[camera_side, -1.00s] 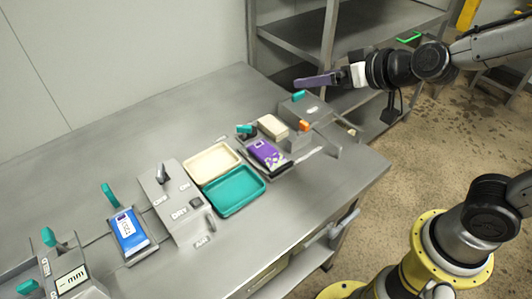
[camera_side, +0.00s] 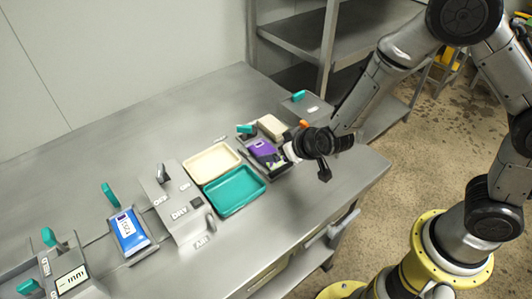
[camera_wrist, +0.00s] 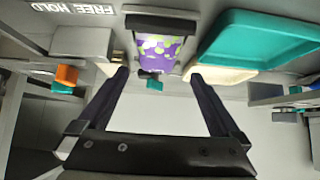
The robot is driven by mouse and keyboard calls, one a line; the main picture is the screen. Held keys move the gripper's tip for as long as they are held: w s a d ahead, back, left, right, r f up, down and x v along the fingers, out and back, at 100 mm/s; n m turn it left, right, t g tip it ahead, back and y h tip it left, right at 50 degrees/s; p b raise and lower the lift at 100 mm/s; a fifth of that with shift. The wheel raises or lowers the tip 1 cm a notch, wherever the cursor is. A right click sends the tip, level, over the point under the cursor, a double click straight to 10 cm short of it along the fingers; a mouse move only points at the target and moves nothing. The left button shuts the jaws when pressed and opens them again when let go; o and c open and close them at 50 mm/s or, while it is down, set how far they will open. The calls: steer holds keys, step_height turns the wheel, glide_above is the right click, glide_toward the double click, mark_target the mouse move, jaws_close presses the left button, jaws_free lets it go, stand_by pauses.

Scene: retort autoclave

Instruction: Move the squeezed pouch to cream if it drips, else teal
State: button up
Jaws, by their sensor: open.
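The purple pouch (camera_side: 262,148) lies on a dark press-like fixture. My gripper (camera_side: 285,156) is beside its right end and hides part of it. In the wrist view the purple pouch (camera_wrist: 160,46), with yellow-green patches, sits ahead of and roughly between the two open fingers (camera_wrist: 160,76). Nothing is held. The empty cream tray (camera_side: 212,162) and the empty teal tray (camera_side: 235,190) lie left of the pouch. The teal tray (camera_wrist: 255,42) and cream tray (camera_wrist: 220,74) also show in the wrist view. I cannot make out any drip.
A blue pouch (camera_side: 130,231) lies in another fixture at left. A grey control box (camera_side: 172,204) with a lever stands between it and the trays. A beige block (camera_side: 271,127) and a grey box (camera_side: 305,107) stand behind the purple pouch. The back-left table is clear.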

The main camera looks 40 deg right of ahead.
mark_target(268, 152)
steer(key=shift+d+x, duration=0.2)
steer(key=shift+x, duration=2.75)
